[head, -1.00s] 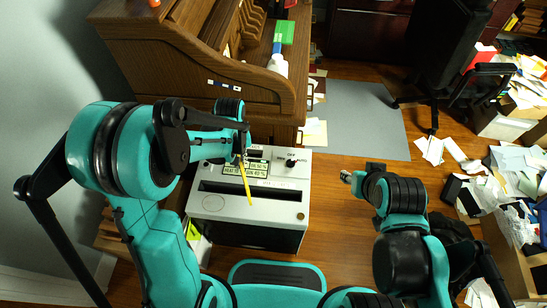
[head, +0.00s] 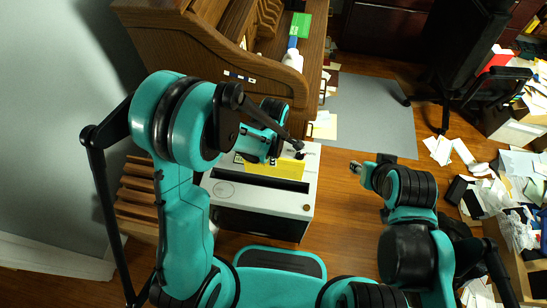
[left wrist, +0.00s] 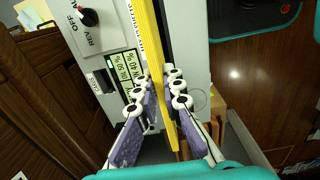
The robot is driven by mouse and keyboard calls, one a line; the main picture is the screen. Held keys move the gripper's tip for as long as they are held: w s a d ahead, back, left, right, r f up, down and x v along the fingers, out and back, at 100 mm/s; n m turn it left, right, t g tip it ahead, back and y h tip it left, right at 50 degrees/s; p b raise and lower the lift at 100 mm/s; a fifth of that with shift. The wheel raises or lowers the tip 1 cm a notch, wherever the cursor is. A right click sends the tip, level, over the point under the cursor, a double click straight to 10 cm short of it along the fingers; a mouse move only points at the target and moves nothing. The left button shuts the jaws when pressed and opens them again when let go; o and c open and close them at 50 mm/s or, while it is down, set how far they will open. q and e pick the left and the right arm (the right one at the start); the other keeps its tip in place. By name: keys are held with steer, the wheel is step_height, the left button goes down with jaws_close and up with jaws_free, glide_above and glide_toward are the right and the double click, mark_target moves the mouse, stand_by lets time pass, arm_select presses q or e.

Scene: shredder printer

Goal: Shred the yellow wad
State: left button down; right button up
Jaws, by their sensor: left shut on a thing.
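The yellow wad (head: 285,169) is a flat, thick sheet in the head view, over the top of the grey-white shredder (head: 298,208). It lies just behind the dark slot (head: 262,184), about parallel to it; I cannot tell whether it touches the top. My left gripper (head: 268,156) is shut on the wad, its fingers mostly hidden by the arm. In the left wrist view, the gripper (left wrist: 158,98) pinches the wad (left wrist: 155,45) edge-on between its purple-padded fingers. My right gripper (head: 356,167) hangs over the floor right of the shredder; its fingers are too small to judge.
The shredder's dial (left wrist: 88,17) shows OFF and REV marks in the left wrist view. A wooden desk (head: 215,75) stands behind the shredder. Papers, a box and a black chair (head: 470,50) are at the right. Floor between shredder and clutter is clear.

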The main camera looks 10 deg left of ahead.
arm_select(q)
step_height(320, 180, down, 9)
steer(key=b, duration=0.8)
steer(key=shift+b, duration=0.4)
